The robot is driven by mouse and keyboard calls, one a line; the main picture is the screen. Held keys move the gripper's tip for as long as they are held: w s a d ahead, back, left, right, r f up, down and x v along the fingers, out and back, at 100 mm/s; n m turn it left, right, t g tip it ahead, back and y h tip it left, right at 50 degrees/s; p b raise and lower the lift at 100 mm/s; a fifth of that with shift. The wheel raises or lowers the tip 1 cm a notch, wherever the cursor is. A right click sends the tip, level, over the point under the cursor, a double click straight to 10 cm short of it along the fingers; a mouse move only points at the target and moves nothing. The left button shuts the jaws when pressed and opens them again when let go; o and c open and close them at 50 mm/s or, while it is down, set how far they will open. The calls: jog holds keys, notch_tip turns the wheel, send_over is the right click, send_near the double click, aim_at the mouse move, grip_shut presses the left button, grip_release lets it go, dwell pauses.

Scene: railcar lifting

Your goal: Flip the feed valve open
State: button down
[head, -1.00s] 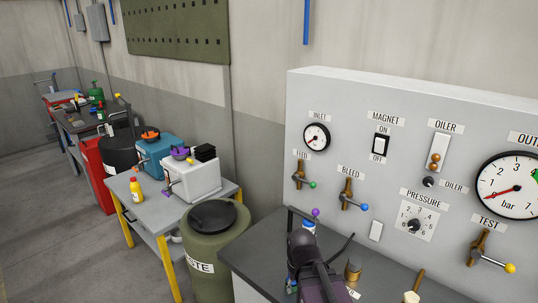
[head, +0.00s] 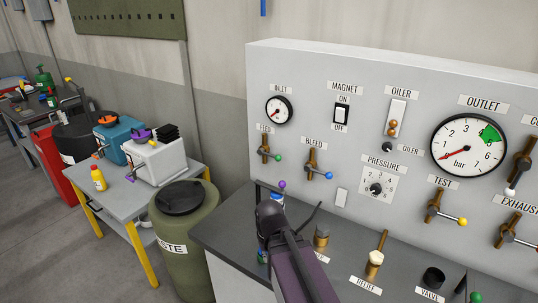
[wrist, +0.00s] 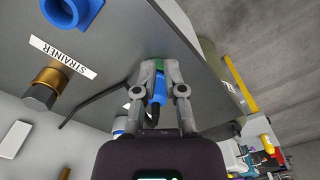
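The feed valve (head: 263,149) is a brass valve on the grey panel, under the FEED label and the inlet gauge. Its lever points right and slightly down and ends in a green knob (head: 278,157). My gripper (wrist: 159,68) is low over the left end of the bench, below and apart from the valve. In the wrist view its fingers lean inward beside a blue and green item (wrist: 159,86). I cannot tell whether they grip it. In the head view my arm hides most of the gripper. The feed valve is not visible in the wrist view.
The bleed valve (head: 311,167) with a blue knob is just right of the feed valve. A purple knob (head: 282,184) stands below it near my arm. The bench (head: 222,232) carries several brass fittings. A green waste drum (head: 182,262) stands left of the bench.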

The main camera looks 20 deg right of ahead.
jog(key=w+d+r+n+t+y+p, duration=0.1)
jog(key=w+d+r+p, duration=0.4)
jog(key=w, duration=0.6)
jog(key=w+d+r+n+t+y+p, duration=0.2)
jog(key=w+d+r+n+t+p, duration=0.2)
jog(key=w+r, duration=0.6)
jog(key=w+d+r+n+t+y+p, duration=0.1)
jog(key=w+d+r+n+t+p, duration=0.2)
jog(key=w+d+r+p, duration=0.4)
jog(key=w+d+n, duration=0.1)
jog(key=w, duration=0.5)
jog(key=shift+w+r, duration=0.15)
jog(key=shift+w, duration=0.15)
jog(key=shift+w, duration=0.1)
jog(key=b, duration=0.7)
send_over(274, 156)
notch_tip(274, 156, down, 8)
jog(key=shift+a+f+b, duration=0.15)
jog(key=shift+f+b, duration=1.3)
jog(key=shift+b, duration=0.3)
jog(key=shift+f, duration=0.25)
